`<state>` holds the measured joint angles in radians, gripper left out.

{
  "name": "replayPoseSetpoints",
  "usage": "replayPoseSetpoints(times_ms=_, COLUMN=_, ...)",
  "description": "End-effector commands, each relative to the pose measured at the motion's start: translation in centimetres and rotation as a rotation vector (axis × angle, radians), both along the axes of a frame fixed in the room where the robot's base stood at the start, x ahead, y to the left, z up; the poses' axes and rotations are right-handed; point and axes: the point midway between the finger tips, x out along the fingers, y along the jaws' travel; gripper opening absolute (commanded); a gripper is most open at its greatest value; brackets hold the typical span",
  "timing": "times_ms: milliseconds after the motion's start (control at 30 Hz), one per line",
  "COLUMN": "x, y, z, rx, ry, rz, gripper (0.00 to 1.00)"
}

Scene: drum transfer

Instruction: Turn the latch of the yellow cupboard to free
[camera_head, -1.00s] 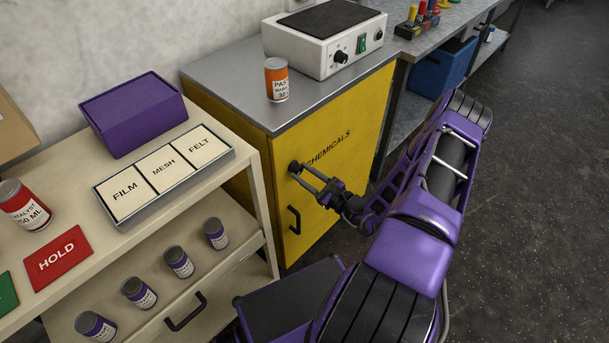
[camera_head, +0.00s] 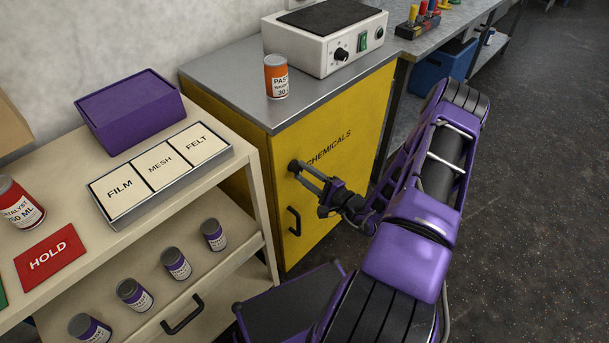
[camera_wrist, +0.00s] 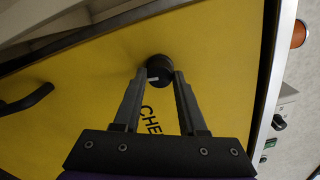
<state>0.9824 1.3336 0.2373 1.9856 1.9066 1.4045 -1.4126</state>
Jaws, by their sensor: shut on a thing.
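The yellow cupboard (camera_head: 330,180), labelled CHEMICALS, stands under a grey top, its door closed. Its latch is a round black knob high on the left of the door, and it shows in the wrist view (camera_wrist: 159,67) with a small pale mark on its face. My gripper (camera_head: 298,172) reaches the knob, and in the wrist view its two fingertips (camera_wrist: 162,76) are on either side of it. It is shut on the latch knob. In the head view the fingers partly hide the knob. The black door handle (camera_head: 294,221) is below it.
A beige cart (camera_head: 262,215) with an open lower drawer of several small cans stands close left of the cupboard. An orange can (camera_head: 276,78) and a white hotplate (camera_head: 325,45) stand on the cupboard top. Dark floor is clear at right.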

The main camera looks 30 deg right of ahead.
Motion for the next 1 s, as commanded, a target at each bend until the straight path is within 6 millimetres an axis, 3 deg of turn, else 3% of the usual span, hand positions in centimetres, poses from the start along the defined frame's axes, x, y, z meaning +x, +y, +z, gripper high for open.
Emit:
replayPoseSetpoints(times_ms=300, x=-0.04, y=-0.07, z=-0.14, rx=-0.115, ry=-0.039, rz=-0.001, gripper=0.0)
replayPoseSetpoints(times_ms=867, x=-0.02, y=-0.08, z=-0.07, rx=-0.139, ry=-0.048, rz=-0.001, gripper=0.0)
replayPoseSetpoints(times_ms=900, x=-0.02, y=-0.08, z=-0.07, rx=-0.139, ry=-0.048, rz=-0.001, gripper=0.48)
replayPoseSetpoints(times_ms=1000, x=-0.02, y=-0.06, z=-0.05, rx=-0.138, ry=-0.048, rz=-0.001, gripper=0.66)
